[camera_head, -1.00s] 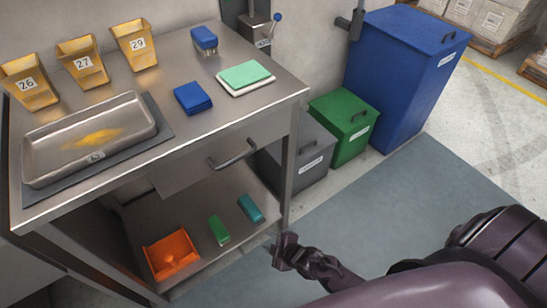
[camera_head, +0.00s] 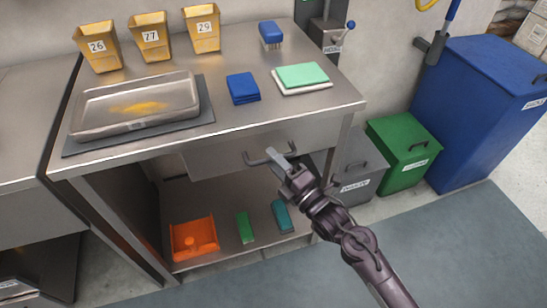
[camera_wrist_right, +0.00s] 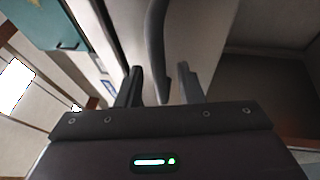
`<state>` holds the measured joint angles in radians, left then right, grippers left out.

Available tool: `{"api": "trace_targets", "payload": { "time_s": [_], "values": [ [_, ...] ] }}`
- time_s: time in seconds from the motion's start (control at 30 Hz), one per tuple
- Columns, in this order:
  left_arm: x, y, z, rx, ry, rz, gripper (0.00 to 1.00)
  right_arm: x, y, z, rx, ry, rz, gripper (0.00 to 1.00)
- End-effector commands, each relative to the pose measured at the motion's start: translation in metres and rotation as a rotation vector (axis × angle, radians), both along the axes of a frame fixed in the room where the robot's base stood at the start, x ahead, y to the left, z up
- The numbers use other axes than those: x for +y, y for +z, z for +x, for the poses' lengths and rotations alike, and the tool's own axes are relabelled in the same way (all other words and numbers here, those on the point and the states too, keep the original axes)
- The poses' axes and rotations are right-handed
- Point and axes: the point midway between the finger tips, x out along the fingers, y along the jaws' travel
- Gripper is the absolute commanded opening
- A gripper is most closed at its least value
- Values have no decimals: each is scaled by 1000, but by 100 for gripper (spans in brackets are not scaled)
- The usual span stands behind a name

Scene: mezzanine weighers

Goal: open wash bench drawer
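The wash bench (camera_head: 330,108) is a steel table with a drawer (camera_head: 215,160) under its top on the right. The drawer front looks flush with the bench, so the drawer appears shut. Its grey bar handle (camera_head: 256,161) sticks out from the front. My right gripper (camera_head: 279,156) is at the right end of this handle. In the right wrist view the two fingers (camera_wrist_right: 161,90) stand apart, and the dark handle bar (camera_wrist_right: 157,45) reaches down between them, with gaps visible on its sides. My left gripper is not in view.
On the bench top are a steel tray (camera_head: 135,106), yellow bins (camera_head: 150,38), a blue cloth (camera_head: 243,88), a brush (camera_head: 270,35) and green and white cloths (camera_head: 302,78). An orange tray (camera_head: 194,238) is on the lower shelf. Grey (camera_head: 358,168), green (camera_head: 402,154) and blue (camera_head: 470,110) bins stand right.

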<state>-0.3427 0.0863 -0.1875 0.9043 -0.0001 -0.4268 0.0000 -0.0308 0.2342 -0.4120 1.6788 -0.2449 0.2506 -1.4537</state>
Motion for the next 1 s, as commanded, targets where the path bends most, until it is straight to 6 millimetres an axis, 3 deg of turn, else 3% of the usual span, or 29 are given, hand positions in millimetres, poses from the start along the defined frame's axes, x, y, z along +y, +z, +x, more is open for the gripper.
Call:
{"api": "trace_targets", "payload": {
  "time_s": [0.37, 0.67, 1.0],
  "values": [
    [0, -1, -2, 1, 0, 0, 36, 7, 2, 8, 1, 1, 0, 34],
    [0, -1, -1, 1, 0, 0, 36, 7, 1, 7, 2, 1, 1, 0],
    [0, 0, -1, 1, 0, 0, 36, 7, 1, 7, 3, 0, 0, 0]
  ]
}}
